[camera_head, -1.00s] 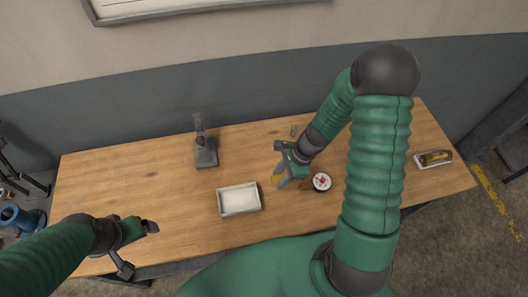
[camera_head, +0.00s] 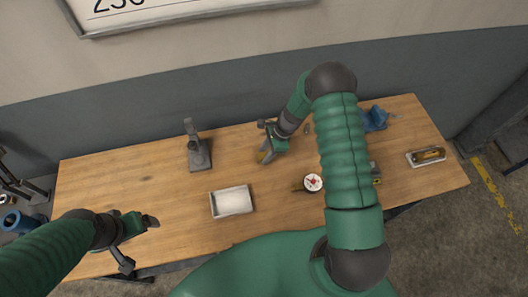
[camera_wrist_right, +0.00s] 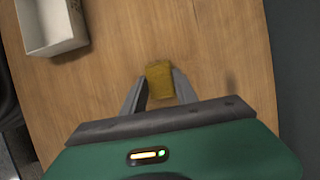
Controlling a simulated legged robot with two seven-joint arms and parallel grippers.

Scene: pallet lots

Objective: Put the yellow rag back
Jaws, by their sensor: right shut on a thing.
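The yellow rag (camera_wrist_right: 160,80) is between the two fingers of my right gripper (camera_wrist_right: 158,88) in the right wrist view, with bare wood around it. In the head view my right gripper (camera_head: 266,155) is shut on it over the back middle of the table, and only a bit of yellow (camera_head: 262,157) shows. I cannot tell how high it is above the wood. My left gripper (camera_head: 150,222) is at the table's front left with its fingers apart and nothing between them.
A white tray (camera_head: 231,201) stands empty at the table's middle; its corner shows in the wrist view (camera_wrist_right: 45,40). A grey stand (camera_head: 199,154) is behind it. A round dial (camera_head: 313,182), a blue object (camera_head: 375,118) and a tray with a yellow-brown item (camera_head: 427,157) lie to the right.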

